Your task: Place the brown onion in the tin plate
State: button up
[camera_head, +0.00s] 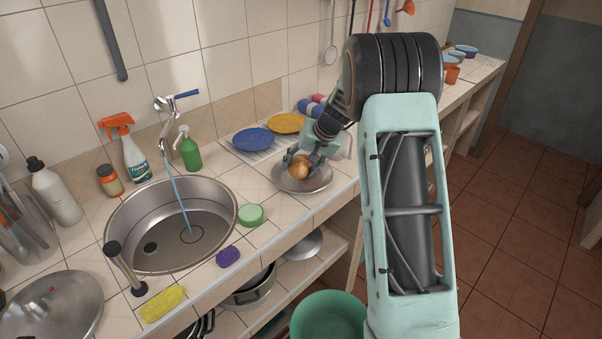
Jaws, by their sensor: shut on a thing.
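The brown onion (298,169) is between the fingers of my gripper (301,165), which is shut on it. The tin plate (317,184) is a round grey metal dish on the tiled counter, right of the sink. The onion and fingertips are over the plate, within its outline in this view. I cannot tell whether the onion touches the plate. My gripper hides part of the plate's far side.
A blue plate (252,139) and a yellow plate (285,123) stand behind the tin plate. The sink (127,259) with running water is to the left. A green round item (250,215) and a purple sponge (228,257) lie near the counter's front edge.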

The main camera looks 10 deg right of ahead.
aim_at(309, 164)
jog(key=shift+w+d+f, duration=0.25)
jog(key=shift+w+f, duration=0.35)
jog(key=shift+f, duration=1.85)
jog(key=o, duration=1.3)
jog(key=shift+c, duration=0.2)
jog(key=shift+r, duration=0.1)
jog(key=shift+d+r, duration=0.1)
jog(key=shift+r, duration=0.3)
jog(key=b+v, duration=0.1)
jog(key=v, duration=1)
jog(key=shift+s+r, duration=0.15)
jog(key=shift+s, duration=0.1)
